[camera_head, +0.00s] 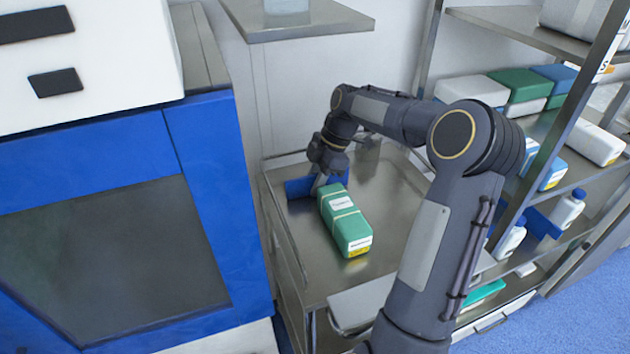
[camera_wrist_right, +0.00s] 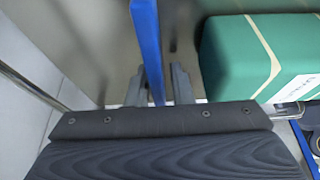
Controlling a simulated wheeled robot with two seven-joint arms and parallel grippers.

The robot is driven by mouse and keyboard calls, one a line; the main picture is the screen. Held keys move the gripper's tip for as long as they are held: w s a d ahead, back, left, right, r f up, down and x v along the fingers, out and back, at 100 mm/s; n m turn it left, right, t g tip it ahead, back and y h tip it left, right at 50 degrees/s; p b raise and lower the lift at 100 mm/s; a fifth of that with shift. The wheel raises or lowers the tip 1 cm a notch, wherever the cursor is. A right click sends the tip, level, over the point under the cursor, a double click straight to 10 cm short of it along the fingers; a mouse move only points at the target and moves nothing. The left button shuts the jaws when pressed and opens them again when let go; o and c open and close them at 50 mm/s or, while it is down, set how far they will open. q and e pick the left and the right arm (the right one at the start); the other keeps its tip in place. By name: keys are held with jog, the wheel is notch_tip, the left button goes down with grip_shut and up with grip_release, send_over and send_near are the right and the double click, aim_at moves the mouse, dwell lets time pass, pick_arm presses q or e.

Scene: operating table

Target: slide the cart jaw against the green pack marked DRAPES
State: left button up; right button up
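A green pack (camera_head: 346,221) with pale bands and white and yellow labels lies on the steel cart top (camera_head: 390,212); its label is too small to read surely. A blue upright cart jaw (camera_head: 299,187) stands at the pack's far left end, partly hidden by my right gripper (camera_head: 322,183). In the right wrist view, the blue jaw (camera_wrist_right: 147,45) passes between the fingers of my right gripper (camera_wrist_right: 160,80), with a small gap at the right finger. The green pack (camera_wrist_right: 245,55) is to the right of the jaw, with a strip of bare steel between them. My left gripper is out of view.
A blue and white cabinet (camera_head: 205,180) stands close on the left of the cart. A steel shelf rack (camera_head: 545,125) with packs and bottles is on the right. A small steel shelf (camera_head: 300,22) hangs above the cart. Bare cart top lies right of the pack.

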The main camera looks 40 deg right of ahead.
jog(key=shift+o, duration=0.9)
